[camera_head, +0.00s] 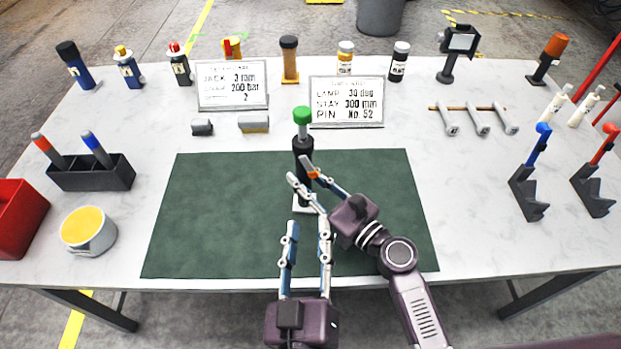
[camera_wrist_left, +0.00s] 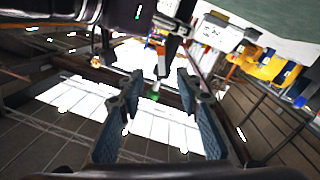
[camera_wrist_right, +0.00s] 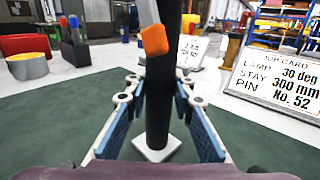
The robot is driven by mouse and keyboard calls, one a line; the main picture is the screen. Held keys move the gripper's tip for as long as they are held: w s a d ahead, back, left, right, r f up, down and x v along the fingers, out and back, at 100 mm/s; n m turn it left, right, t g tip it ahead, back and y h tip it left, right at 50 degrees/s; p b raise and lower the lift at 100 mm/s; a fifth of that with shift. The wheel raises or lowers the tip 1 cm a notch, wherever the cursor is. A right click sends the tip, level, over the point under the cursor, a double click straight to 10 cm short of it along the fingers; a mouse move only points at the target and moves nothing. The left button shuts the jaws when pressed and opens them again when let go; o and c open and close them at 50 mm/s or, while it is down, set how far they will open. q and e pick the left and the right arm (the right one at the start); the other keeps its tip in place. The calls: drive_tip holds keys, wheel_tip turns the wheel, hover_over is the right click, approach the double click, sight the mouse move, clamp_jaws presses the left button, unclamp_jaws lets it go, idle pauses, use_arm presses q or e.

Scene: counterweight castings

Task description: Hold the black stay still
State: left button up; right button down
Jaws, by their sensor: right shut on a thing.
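The black stay (camera_head: 302,150) is an upright black column with a green top (camera_head: 302,115) on a white square base (camera_head: 306,204), on the green mat (camera_head: 210,215). In the right wrist view the stay (camera_wrist_right: 158,110) passes between my right fingers, which are shut on it. A small orange-tipped piece (camera_wrist_right: 154,40) shows beside the stay, above the fingers; its attachment is unclear. My right gripper (camera_head: 304,173) reaches in from the lower right. My left gripper (camera_head: 307,238) is open and empty, in front of the stay and apart from it.
Two cards stand behind the mat; one card (camera_head: 346,101) reads lamp 30 deg, stay 300 mm, pin No. 52. Grey blocks (camera_head: 254,124), wrenches (camera_head: 478,122) and lever stands (camera_head: 528,190) lie around. A pen holder (camera_head: 92,173) and yellow-filled cup (camera_head: 88,232) are left. The mat's left half is clear.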

sight(311, 173)
use_arm(q)
drive_tip(key=w, duration=1.1)
drive_tip(key=shift+w+d, duration=0.4)
clamp_jaws()
